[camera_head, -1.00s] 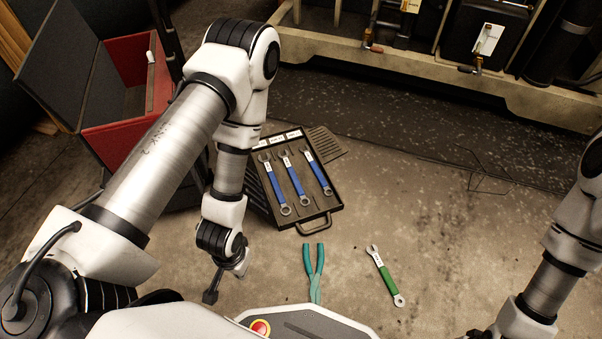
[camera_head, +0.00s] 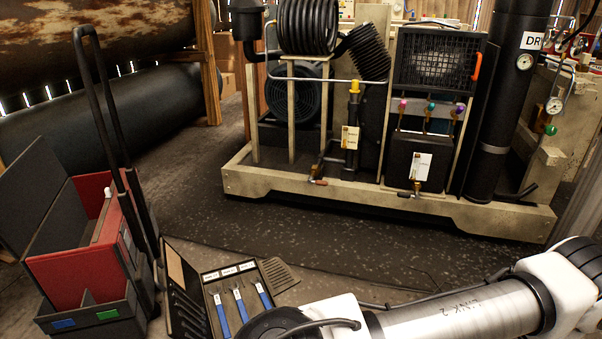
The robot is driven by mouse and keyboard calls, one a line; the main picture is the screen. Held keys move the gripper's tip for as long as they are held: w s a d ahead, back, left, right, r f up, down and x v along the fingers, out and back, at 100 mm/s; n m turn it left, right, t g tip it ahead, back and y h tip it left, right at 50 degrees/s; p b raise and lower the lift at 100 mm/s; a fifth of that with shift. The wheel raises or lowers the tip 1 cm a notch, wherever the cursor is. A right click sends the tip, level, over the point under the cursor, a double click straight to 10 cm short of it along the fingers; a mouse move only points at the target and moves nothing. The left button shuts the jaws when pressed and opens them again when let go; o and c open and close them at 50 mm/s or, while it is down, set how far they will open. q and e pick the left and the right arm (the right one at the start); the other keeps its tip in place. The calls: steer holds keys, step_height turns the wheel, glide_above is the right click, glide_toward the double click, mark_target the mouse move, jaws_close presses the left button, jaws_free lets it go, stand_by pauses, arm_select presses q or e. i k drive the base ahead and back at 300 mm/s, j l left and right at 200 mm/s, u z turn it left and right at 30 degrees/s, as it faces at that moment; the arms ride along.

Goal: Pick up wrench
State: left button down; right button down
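Blue-handled wrenches lie side by side in a black tray (camera_head: 206,285) at the bottom of the head view: a left one (camera_head: 222,318), a middle one (camera_head: 240,305) and a right one (camera_head: 262,295). White labels are above them. The lower part of the tray is cut off by the frame edge and my arm. The green-handled wrench and the teal pliers are not in view now. An arm link of mine lies across the lower right. Neither of my grippers shows.
A red toolbox (camera_head: 75,278) with its dark lid open and a tall black handle stands at the left. The compressor on its beige frame (camera_head: 330,194) fills the back. Dark floor (camera_head: 190,215) is clear between them. A large black tank (camera_head: 80,115) lies at back left.

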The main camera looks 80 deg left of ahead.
mark_target(266, 304)
steer(key=i+u, duration=0.25)
steer(key=i, duration=0.2)
steer(key=i+l+u, duration=0.25)
steer(key=i, duration=0.15)
steer(key=i+l+u, duration=0.15)
steer(key=i+u, duration=0.15)
steer(key=i, duration=0.15)
steer(key=i+j+u, duration=0.2)
steer(key=u, duration=0.25)
steer(key=i+j+u, duration=0.15)
steer(key=u, duration=0.25)
steer(key=i+u, duration=0.6)
steer(key=u, duration=0.25)
steer(key=i+l+u, duration=0.15)
steer(key=u, duration=0.3)
steer(key=i+l+u, duration=0.2)
steer(key=u, duration=0.2)
steer(key=i+j+u, duration=0.1)
steer(key=i+u, duration=0.85)
steer(key=i+l+u, duration=0.2)
steer(key=u, duration=0.25)
steer(key=i, duration=0.1)
